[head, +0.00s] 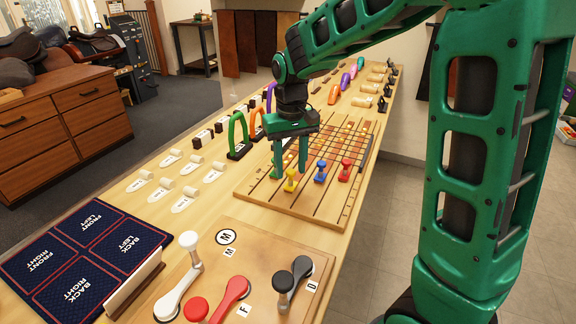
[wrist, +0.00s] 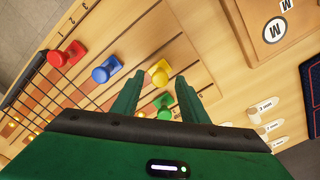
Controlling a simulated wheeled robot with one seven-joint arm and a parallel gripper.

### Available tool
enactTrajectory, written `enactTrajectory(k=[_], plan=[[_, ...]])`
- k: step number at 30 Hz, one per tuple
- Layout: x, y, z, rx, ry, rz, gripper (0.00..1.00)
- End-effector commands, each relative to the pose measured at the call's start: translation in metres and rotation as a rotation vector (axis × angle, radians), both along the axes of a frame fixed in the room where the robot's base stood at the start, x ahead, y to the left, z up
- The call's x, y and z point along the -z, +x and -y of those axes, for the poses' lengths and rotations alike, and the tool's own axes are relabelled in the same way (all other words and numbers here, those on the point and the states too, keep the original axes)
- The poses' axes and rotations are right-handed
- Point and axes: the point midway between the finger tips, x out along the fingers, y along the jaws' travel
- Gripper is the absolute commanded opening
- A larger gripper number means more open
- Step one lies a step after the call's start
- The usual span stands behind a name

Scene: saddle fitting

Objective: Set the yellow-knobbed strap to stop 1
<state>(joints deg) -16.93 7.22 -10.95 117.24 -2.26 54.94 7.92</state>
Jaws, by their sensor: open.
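The yellow-knobbed strap (head: 290,180) lies on the slotted wooden board (head: 250,193), nearest the left of the three knobs visible in the head view. In the wrist view its yellow knob (wrist: 160,73) sits just beyond the fingertips. My gripper (head: 290,174) is open and points down at the board by the yellow knob; nothing is seen held. In the wrist view my gripper (wrist: 167,84) has a green knob (wrist: 163,102) showing between its fingers. I cannot tell the fingertips' exact height. Small numerals mark the board's edge; which is stop 1 is unclear.
A blue knob (head: 320,172) and a red knob (head: 345,170) stand to the right of yellow. A dark wire grid (wrist: 60,80) lies over the board. A lever board (head: 265,250) is in front, and coloured arches (head: 237,137) stand behind left.

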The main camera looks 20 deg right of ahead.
Motion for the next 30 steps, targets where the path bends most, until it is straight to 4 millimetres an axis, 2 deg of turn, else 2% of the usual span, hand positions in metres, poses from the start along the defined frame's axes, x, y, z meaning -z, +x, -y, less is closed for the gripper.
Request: enactTrajectory(k=[6,11,12,16,19,27,30], plan=[[0.0,0.0,0.0,0.0,0.0,0.0,0.4],[0.0,0.0,0.0,0.0,0.0,0.0,0.02],[0.0,0.0,0.0,0.001,0.0,0.0,0.0],[0.0,0.001,0.002,0.001,0.0,0.0,0.0],[0.0,0.01,0.01,0.006,-0.001,0.001,0.0],[0.0,0.058,0.058,0.007,-0.001,0.002,0.0],[0.0,0.07,0.07,0.004,0.0,0.002,0.0]])
